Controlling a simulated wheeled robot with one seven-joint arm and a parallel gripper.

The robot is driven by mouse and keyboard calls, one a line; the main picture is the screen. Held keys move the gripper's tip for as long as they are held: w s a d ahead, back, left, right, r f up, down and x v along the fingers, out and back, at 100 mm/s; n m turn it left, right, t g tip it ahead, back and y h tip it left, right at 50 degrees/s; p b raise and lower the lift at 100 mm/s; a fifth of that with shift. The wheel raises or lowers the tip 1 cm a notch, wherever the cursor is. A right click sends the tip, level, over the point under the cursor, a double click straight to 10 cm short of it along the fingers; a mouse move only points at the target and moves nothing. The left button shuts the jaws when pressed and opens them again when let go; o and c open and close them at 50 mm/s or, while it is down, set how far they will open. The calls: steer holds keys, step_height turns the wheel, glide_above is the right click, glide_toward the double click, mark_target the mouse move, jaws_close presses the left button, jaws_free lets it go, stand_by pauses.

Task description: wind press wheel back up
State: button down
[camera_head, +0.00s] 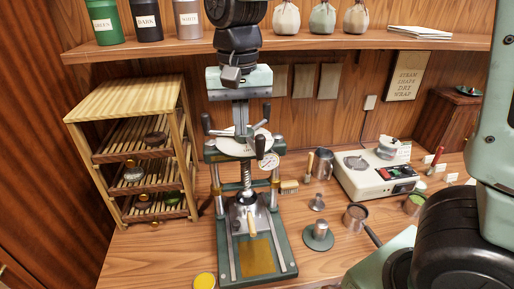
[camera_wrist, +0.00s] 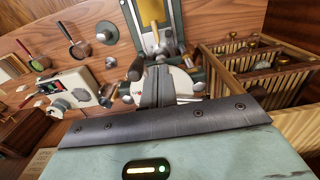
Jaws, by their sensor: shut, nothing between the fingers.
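The press (camera_head: 246,200) stands upright on the table, with a green base, two steel columns and a threaded screw. Its wheel (camera_head: 232,149) is a pale disc with dark-knobbed handles sticking out around it. My gripper (camera_head: 241,124) points down over the wheel, its two fingers shut together and empty. In the wrist view my gripper (camera_wrist: 157,70) lies in front of the pale wheel (camera_wrist: 183,82), between handles on either side. It hides part of the disc and hub. I cannot tell whether a fingertip touches a handle.
A slatted rack (camera_head: 125,95) with tea cakes stands left of the press. A shelf (camera_head: 300,42) with canisters runs behind my arm. A scale-like appliance (camera_head: 375,176), cups and a pan (camera_head: 356,215) sit to the right. A yellow tin (camera_head: 204,281) is at the front edge.

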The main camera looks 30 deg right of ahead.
step_height(320, 180, down, 4)
steer(key=shift+b, duration=1.1)
steer(key=shift+d, duration=0.15)
steer(key=shift+s+d, duration=0.1)
steer(key=shift+d, duration=0.9)
steer(key=d, duration=0.3)
steer(key=shift+s+d, duration=0.2)
steer(key=shift+d, duration=0.1)
